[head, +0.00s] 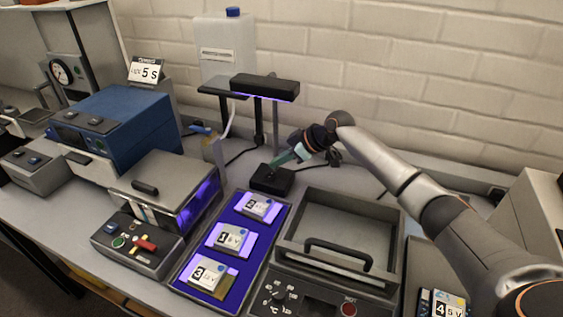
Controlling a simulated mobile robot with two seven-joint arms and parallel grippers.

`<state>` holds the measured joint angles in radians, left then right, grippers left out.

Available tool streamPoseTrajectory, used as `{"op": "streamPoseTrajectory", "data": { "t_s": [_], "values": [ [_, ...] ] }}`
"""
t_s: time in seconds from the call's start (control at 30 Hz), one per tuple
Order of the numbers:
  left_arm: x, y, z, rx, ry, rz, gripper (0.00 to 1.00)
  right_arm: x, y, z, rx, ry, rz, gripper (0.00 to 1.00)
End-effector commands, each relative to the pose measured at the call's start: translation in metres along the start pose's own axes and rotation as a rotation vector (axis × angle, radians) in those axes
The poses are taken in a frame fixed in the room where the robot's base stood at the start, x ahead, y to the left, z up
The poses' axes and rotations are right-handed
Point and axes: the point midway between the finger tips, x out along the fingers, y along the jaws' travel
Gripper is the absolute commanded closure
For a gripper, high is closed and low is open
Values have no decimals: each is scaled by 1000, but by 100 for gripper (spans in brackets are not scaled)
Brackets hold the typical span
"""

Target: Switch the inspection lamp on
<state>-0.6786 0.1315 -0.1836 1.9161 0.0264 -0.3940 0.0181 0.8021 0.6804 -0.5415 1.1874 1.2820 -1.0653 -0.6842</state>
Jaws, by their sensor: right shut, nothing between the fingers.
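The inspection lamp (265,85) is a black bar on a dark stand at the back middle, and a violet strip glows along its lower edge. A small black box (272,179) sits on the bench in front of the stand. My right gripper (272,168) reaches in from the right and points down to the left, its greenish fingers shut and empty. Its fingertips are at the top of the box; I cannot tell whether they touch it. Any switch there is hidden or too small to make out. My left gripper is not in view.
A blue tray (264,232) holds several labelled cards, lit violet. A grey lidded unit (340,237) with a black handle stands to its right. A sealer-like box (155,190) and a blue machine (125,125) stand left. A white canister (222,50) stands behind.

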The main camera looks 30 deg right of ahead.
Motion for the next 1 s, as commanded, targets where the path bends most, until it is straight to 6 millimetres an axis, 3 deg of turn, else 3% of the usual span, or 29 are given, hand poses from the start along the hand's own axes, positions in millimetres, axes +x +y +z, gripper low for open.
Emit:
{"op": "streamPoseTrajectory", "data": {
  "t_s": [0.07,0.3,0.5,1.0],
  "values": [
    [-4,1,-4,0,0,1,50,-10,0,-14,-1,3,2,100],
    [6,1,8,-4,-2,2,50,-66,8,-7,-1,1,6,100],
    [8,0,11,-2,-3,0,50,-95,12,-8,0,1,4,100],
    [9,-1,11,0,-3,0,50,-105,13,-8,1,1,3,100]
  ]
}}
